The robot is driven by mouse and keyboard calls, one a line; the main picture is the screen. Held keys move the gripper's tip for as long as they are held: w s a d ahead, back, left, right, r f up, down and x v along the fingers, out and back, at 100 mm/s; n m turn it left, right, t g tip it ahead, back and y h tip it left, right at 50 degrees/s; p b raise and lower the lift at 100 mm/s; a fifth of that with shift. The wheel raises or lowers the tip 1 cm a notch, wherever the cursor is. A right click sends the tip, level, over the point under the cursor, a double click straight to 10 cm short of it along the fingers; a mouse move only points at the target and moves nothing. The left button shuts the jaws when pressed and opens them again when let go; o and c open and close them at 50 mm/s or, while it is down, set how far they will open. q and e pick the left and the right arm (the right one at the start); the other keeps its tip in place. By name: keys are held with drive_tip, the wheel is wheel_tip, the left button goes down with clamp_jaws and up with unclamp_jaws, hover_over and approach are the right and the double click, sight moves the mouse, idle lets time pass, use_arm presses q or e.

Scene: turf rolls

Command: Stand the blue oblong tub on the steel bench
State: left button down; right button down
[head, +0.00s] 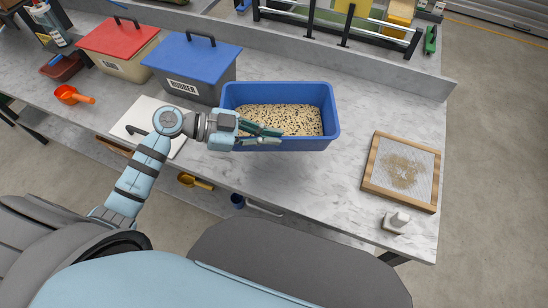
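The blue oblong tub (315,144) sits at the middle of a pale, marbled worktop (330,185), upright, with speckled tan and black grains in it. My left gripper (281,137) reaches in from the left at the tub's near wall. One finger shows over the inside of the rim and the other along the outside. The gap between the fingertips is narrow, and whether they press on the wall I cannot tell. The tub's underside is hidden. My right gripper is out of view. I cannot pick out a steel bench for certain.
A lidded blue bin (195,75) and a lidded red bin (115,48) stand left of the tub. A wood-framed sieve (402,170) and a small white object (396,222) are at right. An orange scoop (72,95) lies far left. Worktop between tub and sieve is clear.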

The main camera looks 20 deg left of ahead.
use_arm(q)
wheel_tip(320, 180, down, 12)
drive_tip(key=b, duration=0.3)
drive_tip(key=shift+w+f, duration=0.1)
drive_tip(key=shift+f, duration=0.05)
drive_tip(key=c, duration=1.9)
unclamp_jaws()
drive_tip(key=shift+c, duration=0.2)
drive_tip(key=shift+o, duration=0.7)
drive_tip(key=v, duration=1.2)
